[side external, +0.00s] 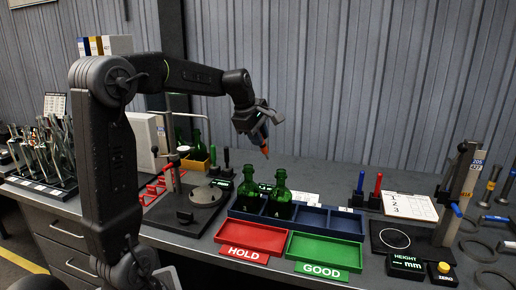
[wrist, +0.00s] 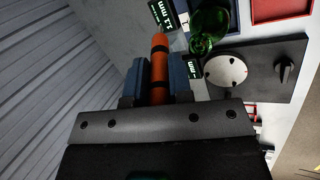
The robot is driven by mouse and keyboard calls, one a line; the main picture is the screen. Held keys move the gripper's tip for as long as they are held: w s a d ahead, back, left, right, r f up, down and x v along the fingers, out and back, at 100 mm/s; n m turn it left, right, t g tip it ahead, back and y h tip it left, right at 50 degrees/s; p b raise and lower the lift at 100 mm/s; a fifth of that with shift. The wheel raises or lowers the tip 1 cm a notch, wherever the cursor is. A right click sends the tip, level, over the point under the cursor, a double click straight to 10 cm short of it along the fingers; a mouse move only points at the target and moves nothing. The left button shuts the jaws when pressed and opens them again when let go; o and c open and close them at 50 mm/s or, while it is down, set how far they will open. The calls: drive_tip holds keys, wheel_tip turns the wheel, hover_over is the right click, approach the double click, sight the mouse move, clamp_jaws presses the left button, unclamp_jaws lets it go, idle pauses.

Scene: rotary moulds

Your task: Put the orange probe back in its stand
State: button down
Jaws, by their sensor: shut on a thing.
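My gripper (side external: 262,126) is raised above the bench, behind and above the two green bottles. It is shut on the orange probe (side external: 266,153), whose tip points down and a little right, clear of everything. In the wrist view the probe (wrist: 159,43), orange with black bands, sits between the two blue jaw pads of my gripper (wrist: 160,78). I cannot tell for certain which item is the probe's stand. Small dark holders with upright handles stand on the bench, a green-handled one (side external: 226,158) at left and a blue-handled one (side external: 360,182) at right.
Two green bottles (side external: 249,187) stand in a blue compartment tray (side external: 345,226), whose right compartments look empty. Red HOLD (side external: 252,238) and green GOOD (side external: 322,251) trays lie in front. A gauge with a round plate (side external: 204,195) is left; a clipboard (side external: 409,206) and post gauge (side external: 457,190) are right.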

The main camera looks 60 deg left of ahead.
drive_tip(key=w+a+f+g, duration=0.1)
drive_tip(key=a+f+g, duration=0.1)
drive_tip(key=a+f, duration=0.3)
drive_tip(key=w+a+f+g+h, duration=0.1)
drive_tip(key=a+f+g, duration=0.1)
drive_tip(key=a+f, duration=0.3)
drive_tip(key=shift+w+a+m+g, duration=0.25)
drive_tip(key=shift+a+m+g, duration=0.05)
drive_tip(key=shift+a, duration=2.05)
drive_tip(key=shift+f, duration=2.95)
drive_tip(key=c, duration=0.9)
unclamp_jaws()
drive_tip(key=shift+c, duration=0.2)
